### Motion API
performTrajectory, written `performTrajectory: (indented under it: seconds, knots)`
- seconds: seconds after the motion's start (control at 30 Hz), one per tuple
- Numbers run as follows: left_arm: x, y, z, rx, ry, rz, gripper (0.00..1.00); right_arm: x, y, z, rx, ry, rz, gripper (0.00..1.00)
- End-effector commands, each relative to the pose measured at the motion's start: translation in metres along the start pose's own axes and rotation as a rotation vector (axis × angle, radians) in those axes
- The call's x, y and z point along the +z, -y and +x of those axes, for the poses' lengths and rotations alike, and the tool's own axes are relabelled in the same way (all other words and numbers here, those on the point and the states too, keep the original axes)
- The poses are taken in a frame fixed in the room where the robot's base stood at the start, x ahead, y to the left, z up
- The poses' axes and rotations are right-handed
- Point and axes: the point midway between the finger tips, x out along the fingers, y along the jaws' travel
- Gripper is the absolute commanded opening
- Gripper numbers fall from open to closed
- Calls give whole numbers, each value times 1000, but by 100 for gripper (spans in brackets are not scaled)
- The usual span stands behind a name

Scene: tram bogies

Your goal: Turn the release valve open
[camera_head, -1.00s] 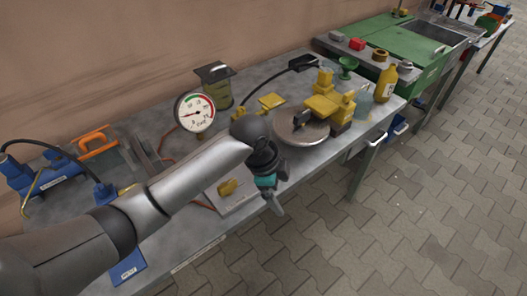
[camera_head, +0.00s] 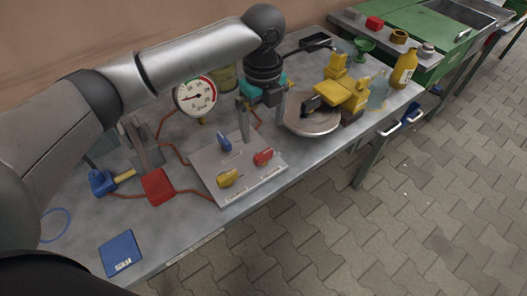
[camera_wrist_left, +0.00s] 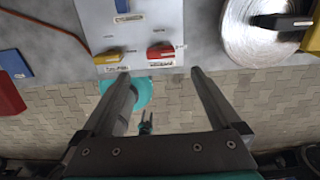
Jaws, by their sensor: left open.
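A pale panel (camera_head: 209,170) lies on the table with a blue knob (camera_head: 225,142), a red knob (camera_head: 263,156) and a yellow knob (camera_head: 229,178). Their labels are too small to read, so I cannot tell which is the release valve. My left gripper (camera_head: 262,125) is open and empty, pointing down above the panel's far edge. In the left wrist view, the red knob (camera_wrist_left: 160,51) and yellow knob (camera_wrist_left: 107,57) show beyond the fingertips (camera_wrist_left: 161,74). The blue knob (camera_wrist_left: 122,6) is cut by the top edge.
A round metal plate (camera_head: 300,124) with a yellow device (camera_head: 345,92) stands right of the panel. A gauge (camera_head: 196,96) stands behind. A red box (camera_head: 158,187) with hoses and a blue block (camera_head: 121,252) lie left. Open floor lies in front.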

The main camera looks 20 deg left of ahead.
Motion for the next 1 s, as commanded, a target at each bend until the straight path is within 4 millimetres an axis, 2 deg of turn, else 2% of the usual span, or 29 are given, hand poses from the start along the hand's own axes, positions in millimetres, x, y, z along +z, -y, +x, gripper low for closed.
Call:
performTrajectory:
  seconds: [0.03, 0.1, 0.4, 0.63, 0.9, 1.0]
  knots:
    - [0, 0, 16, 3, -1, -2, 98, 2, 0, 6, 0, 2, 0, 50]
    - [0, -1, 32, 3, -1, -2, 98, 2, -2, 11, 2, 1, 0, 50]
    - [0, 0, 85, -1, 0, -2, 98, -4, -25, 26, 32, -16, -2, 50]
    - [0, 0, 100, -2, 1, -2, 98, -22, -32, 30, 42, -45, 1, 50]
    - [0, 0, 100, -2, 1, -1, 98, -21, -32, 30, 42, -44, 2, 50]
    - [0, 0, 100, -2, 1, -1, 86, -20, -32, 30, 41, -41, 2, 50]
